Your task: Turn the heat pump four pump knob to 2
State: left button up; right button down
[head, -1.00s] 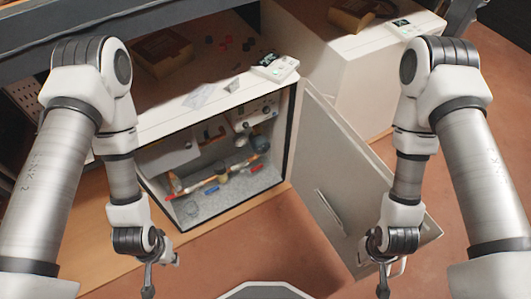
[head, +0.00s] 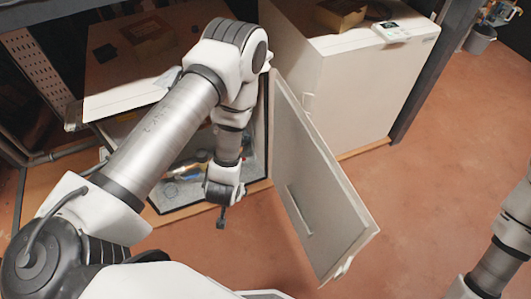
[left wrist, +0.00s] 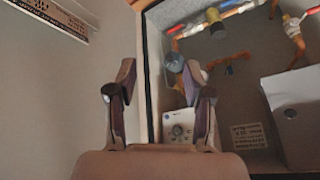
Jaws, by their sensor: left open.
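A heat pump cabinet (head: 118,100) stands open, its inside largely hidden by my left arm in the head view. In the left wrist view a round grey knob (left wrist: 178,131) sits on a white pump box inside, just beyond the fingers and toward the right one. I cannot read its setting or confirm which pump it belongs to. My left gripper (head: 222,222) hangs in front of the opening. In the left wrist view its two fingers (left wrist: 160,85) are apart with nothing between them. Only part of my right arm shows; its gripper is outside the views.
The open door (head: 315,175) stands to the right of my left gripper. A closed white heat pump (head: 350,85) with a control panel (head: 390,32) is behind it. Inside the open cabinet are coloured pipes (left wrist: 235,10) and a white box (left wrist: 295,110).

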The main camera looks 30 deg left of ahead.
pick_arm(q)
jog(key=w+a+f+n+t+y+b, duration=0.35)
jog(key=w+f+b, duration=0.35)
jog(key=w+b, duration=0.45)
jog(key=w+a+f+n+t+y+b, duration=0.3)
jog(key=w+a+f+y+b, duration=0.2)
jog(key=w+f+b, duration=0.5)
jog(key=w+f+n+y+b, duration=0.3)
jog(key=w+f+b, duration=0.2)
jog(key=f+b, duration=0.65)
jog(key=w+a+r+b, duration=0.3)
jog(key=w+a+b, duration=0.2)
jog(key=a+b, duration=0.1)
jog(key=shift+a+r, duration=0.15)
jog(key=shift+a, duration=0.15)
grip_shut()
